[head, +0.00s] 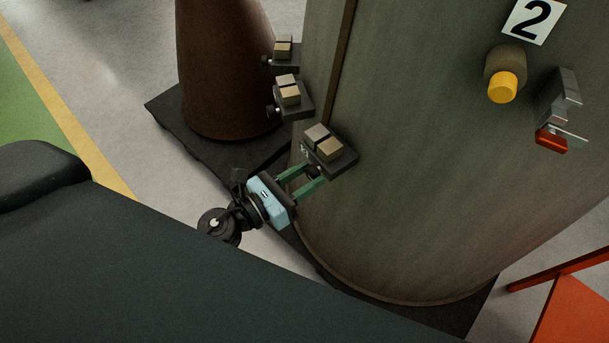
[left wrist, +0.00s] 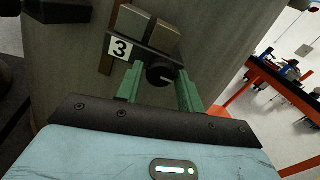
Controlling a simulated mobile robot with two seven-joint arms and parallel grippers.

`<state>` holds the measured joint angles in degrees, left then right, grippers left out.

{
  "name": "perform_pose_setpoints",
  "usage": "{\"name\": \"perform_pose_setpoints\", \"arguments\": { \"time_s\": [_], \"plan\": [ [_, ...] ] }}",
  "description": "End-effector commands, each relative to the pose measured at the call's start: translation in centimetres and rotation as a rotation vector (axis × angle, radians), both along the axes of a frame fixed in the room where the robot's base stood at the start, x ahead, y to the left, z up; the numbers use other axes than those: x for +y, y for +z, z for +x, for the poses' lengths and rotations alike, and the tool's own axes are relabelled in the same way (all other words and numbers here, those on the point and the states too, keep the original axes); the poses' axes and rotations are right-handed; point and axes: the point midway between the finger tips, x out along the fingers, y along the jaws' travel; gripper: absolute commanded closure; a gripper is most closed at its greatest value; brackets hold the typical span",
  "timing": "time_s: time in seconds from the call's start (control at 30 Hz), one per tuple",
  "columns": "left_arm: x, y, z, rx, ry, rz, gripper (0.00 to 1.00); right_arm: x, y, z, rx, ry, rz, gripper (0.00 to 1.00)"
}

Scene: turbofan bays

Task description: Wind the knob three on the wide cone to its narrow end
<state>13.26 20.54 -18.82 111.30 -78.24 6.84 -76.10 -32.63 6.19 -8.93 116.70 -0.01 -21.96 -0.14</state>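The wide cone (head: 420,170) is a large grey-green body filling the right of the head view. Low on its left side is a dark bracket with two tan blocks (head: 325,143); its "3" label (left wrist: 120,49) reads clearly in the left wrist view. Below the blocks is knob three (left wrist: 160,74), a small black knob with a pale line pointing right. My left gripper (head: 314,173) has its green fingers on either side of the knob, with slight gaps seen in the wrist view. The fingers hide part of the knob's surroundings, and no scale is readable. My right gripper is out of view.
A brown cone (head: 222,70) on a dark base stands at the left, near more block brackets (head: 289,93). A yellow knob (head: 502,88) under a "2" label (head: 534,18) and a red-tipped lever (head: 551,142) sit higher on the wide cone. An orange-red frame (head: 575,300) is at lower right.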

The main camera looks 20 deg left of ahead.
Motion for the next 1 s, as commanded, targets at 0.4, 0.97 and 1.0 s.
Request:
{"name": "perform_pose_setpoints", "arguments": {
  "time_s": [0.4, 0.97, 1.0],
  "plan": [
    [0.1, -0.1, -0.1, 0.002, 0.000, -0.003, 0.48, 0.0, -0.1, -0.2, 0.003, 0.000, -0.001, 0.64],
    [3.6, -0.3, -6.1, 0.005, 0.000, -0.002, 0.48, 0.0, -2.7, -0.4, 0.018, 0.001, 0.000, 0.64],
    [3.8, -0.2, -6.3, 0.004, 0.000, -0.002, 0.48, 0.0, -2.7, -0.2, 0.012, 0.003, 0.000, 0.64]
  ]
}}
